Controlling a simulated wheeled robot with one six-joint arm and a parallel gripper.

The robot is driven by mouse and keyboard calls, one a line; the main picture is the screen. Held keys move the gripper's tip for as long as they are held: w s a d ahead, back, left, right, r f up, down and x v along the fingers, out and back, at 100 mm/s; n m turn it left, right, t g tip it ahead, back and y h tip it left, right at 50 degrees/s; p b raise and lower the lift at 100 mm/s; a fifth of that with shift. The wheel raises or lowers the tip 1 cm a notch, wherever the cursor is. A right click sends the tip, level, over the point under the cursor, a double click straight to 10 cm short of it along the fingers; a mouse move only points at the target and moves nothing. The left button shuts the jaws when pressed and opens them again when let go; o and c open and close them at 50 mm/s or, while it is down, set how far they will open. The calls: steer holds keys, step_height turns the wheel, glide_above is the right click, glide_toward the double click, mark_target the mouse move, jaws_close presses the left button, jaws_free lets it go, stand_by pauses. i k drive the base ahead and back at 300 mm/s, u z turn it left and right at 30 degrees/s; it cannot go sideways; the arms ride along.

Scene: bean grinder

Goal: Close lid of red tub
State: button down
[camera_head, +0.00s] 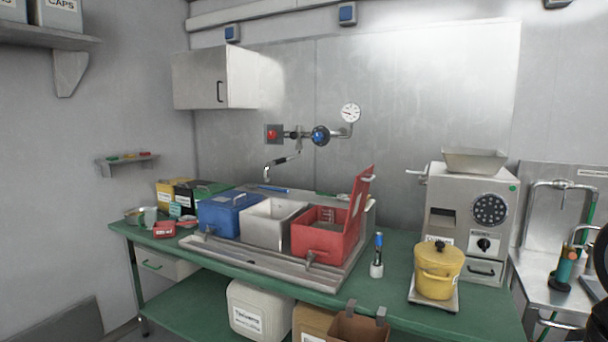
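The red tub (318,242) stands in a grey metal tray on the green bench, at the right end of a row of three tubs. Its red lid (359,208) is open, standing up and tilted slightly at the tub's right side. A small handle shows near the lid's top. The inside of the tub is partly visible and holds something dark or greyish that I cannot make out. My gripper is not clearly in view. A dark shape cut off at the right edge may be part of my arm, but I cannot tell.
A white open tub (272,222) and a blue closed tub (228,211) stand left of the red one. A blue-topped bottle (377,268), a yellow pot (437,271) and a grinder (471,222) stand to the right. A tap (280,161) hangs behind the tubs.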

mark_target(362, 180)
steer(key=u, duration=0.45)
steer(key=i, duration=1.4)
steer(key=z, duration=0.6)
